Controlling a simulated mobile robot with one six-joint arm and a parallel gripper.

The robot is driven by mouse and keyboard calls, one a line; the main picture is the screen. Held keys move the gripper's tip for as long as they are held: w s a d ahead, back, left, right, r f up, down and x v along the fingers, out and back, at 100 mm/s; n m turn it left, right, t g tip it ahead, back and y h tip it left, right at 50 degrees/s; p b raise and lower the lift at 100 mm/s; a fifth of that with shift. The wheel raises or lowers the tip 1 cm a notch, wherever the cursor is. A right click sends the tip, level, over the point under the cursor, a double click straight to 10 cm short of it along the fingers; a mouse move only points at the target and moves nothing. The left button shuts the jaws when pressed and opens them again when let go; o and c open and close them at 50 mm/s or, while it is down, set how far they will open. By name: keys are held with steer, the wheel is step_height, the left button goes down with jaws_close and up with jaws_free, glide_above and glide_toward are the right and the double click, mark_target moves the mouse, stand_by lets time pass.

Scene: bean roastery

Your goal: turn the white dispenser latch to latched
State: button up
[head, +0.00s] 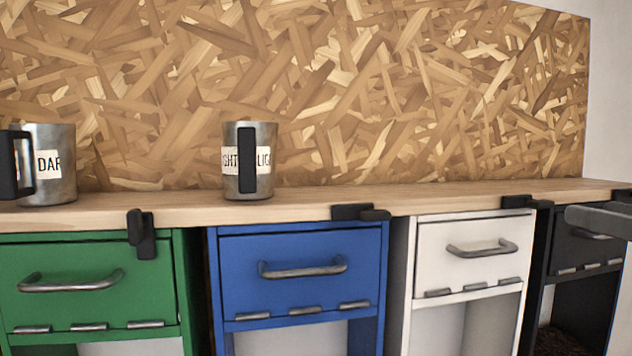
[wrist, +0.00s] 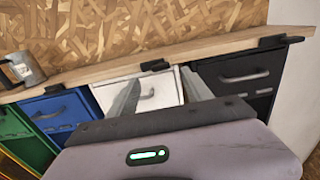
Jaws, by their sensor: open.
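The white dispenser (head: 470,250) stands under the wooden counter. Its black latch (head: 522,202) is at its upper right corner, lying sideways along the counter's edge, and its arm does not hang over the door front. The latch also shows in the wrist view (wrist: 155,65), just beyond my fingertips. My gripper (wrist: 160,77) is open and empty, with its two grey fingers spread in front of the white door and apart from the latch. In the head view only part of my gripper (head: 600,218) shows at the right edge, over the black dispenser.
A green dispenser (head: 75,300) has its latch (head: 141,234) hanging down. A blue dispenser (head: 295,250) has its latch (head: 360,212) sideways. A black dispenser (wrist: 240,75) stands right of the white one. Two metal mugs (head: 55,185) (head: 266,175) stand on the counter (head: 330,200).

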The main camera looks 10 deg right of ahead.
mark_target(547, 203)
steer(key=w, duration=0.2)
steer(key=w+p, duration=0.1)
steer(key=w, duration=0.5)
steer(key=shift+w+a+p, duration=0.1)
steer(key=shift+a+p, duration=0.2)
jaws_close()
